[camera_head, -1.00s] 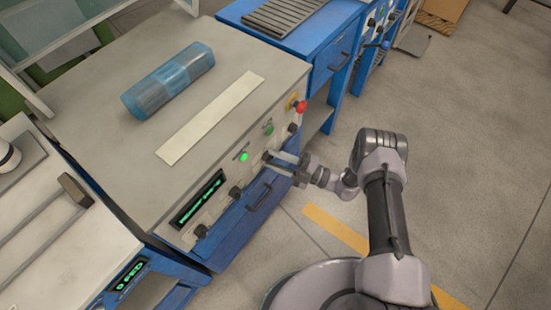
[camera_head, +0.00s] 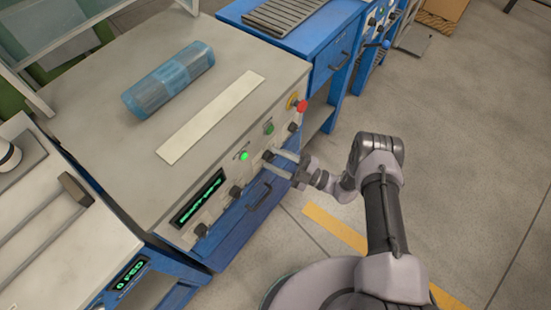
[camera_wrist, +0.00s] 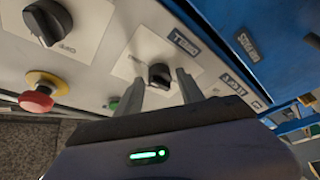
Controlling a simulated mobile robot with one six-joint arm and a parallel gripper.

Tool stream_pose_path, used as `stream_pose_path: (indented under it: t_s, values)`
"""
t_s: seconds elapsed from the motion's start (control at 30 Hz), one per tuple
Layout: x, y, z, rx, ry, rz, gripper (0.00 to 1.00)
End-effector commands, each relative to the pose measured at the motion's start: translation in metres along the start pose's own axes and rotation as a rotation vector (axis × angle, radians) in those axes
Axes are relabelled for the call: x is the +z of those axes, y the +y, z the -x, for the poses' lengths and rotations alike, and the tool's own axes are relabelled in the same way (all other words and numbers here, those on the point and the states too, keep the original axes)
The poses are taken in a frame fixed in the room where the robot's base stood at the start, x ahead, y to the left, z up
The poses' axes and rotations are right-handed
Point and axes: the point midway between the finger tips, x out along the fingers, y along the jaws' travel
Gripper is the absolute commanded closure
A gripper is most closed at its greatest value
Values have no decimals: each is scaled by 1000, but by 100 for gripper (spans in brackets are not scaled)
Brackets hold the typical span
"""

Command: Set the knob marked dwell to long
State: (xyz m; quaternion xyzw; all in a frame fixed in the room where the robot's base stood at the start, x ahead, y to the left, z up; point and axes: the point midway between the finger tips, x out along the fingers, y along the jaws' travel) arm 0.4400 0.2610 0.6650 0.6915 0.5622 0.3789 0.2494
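A black knob (camera_wrist: 160,75) on the pale front panel (camera_wrist: 120,60) shows between my gripper's two fingers in the wrist view. My gripper (camera_wrist: 161,80) is open, one finger on each side of it in the picture; I cannot tell whether either finger touches it. In the head view my gripper (camera_head: 274,159) is at the panel front, by the same knob (camera_head: 267,155). The panel lettering is too small or skewed to tell which knob is marked dwell.
A red mushroom button (camera_head: 301,106) and lit green buttons (camera_head: 244,155) are on the same panel. A green-lettered display (camera_head: 198,198) is left of the knobs. A drawer handle (camera_head: 259,196) sits below. Open floor (camera_head: 470,170) lies to the right.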

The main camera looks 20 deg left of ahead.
Motion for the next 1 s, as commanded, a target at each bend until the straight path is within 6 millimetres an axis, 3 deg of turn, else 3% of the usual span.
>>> stream_pose_path:
  t_s: [0.57, 0.67, 1.0]
  values:
    - [0, 1, 8, 1, -2, 1, 46]
    - [0, 2, 27, 3, -4, 2, 46]
    - [1, 1, 135, 3, -4, 3, 46]
